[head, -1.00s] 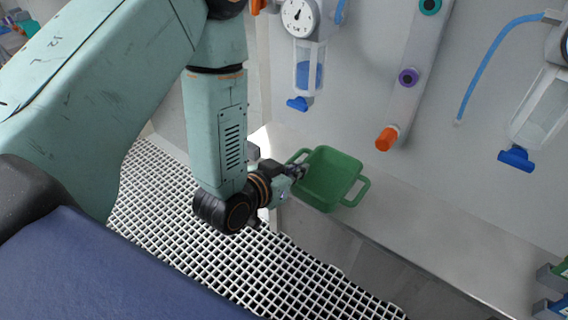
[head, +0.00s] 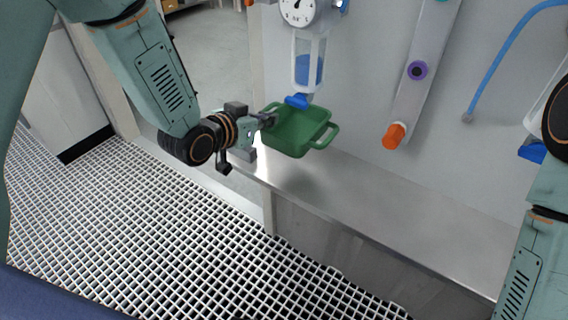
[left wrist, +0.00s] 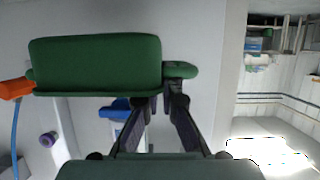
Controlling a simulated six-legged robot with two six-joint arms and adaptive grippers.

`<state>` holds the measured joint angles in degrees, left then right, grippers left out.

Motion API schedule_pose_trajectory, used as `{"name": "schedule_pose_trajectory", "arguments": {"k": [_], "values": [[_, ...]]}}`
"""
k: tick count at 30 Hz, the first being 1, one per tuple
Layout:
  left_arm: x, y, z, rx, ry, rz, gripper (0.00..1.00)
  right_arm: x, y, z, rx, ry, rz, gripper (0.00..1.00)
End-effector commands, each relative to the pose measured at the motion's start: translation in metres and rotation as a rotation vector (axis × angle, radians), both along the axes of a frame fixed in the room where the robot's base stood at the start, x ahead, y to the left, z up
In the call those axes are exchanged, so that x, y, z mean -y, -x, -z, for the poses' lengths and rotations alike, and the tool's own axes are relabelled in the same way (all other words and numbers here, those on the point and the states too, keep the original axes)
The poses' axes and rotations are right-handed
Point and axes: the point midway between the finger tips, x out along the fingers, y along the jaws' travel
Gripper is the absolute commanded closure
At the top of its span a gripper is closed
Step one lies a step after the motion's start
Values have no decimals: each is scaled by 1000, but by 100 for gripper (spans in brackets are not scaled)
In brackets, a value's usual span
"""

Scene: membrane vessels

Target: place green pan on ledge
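The green pan (head: 297,132) is a rectangular tub with a loop handle at each end. My left gripper (head: 270,119) is shut on its left handle. In the left wrist view the pan (left wrist: 95,62) hangs out to the left, and the fingers (left wrist: 162,98) close on its near handle (left wrist: 181,70). The pan is upright and appears held above the metal ledge (head: 350,190), with a soft shadow below it. Its back rim is close to a blue outlet (head: 296,101); I cannot tell whether they touch. My right gripper is out of view.
A clear vessel with a gauge (head: 297,10) hangs on the wall above the pan. The ledge is clear to the right. White grating (head: 200,230) covers the floor.

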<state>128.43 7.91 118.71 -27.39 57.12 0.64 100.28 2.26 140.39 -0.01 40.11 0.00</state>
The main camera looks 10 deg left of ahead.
Motion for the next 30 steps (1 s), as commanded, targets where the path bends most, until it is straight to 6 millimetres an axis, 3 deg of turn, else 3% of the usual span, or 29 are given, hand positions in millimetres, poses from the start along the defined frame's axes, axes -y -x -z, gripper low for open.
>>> {"name": "schedule_pose_trajectory", "arguments": {"k": [10, 17, 24, 30], "values": [[4, -2, 52, 2, 0, 9, 100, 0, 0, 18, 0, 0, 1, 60], [3, -2, 66, 2, -1, 7, 100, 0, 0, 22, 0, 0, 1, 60], [1, -3, 97, 2, 0, 5, 100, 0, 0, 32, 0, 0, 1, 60], [0, -3, 98, 4, 1, 3, 100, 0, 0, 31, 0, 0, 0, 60]]}}
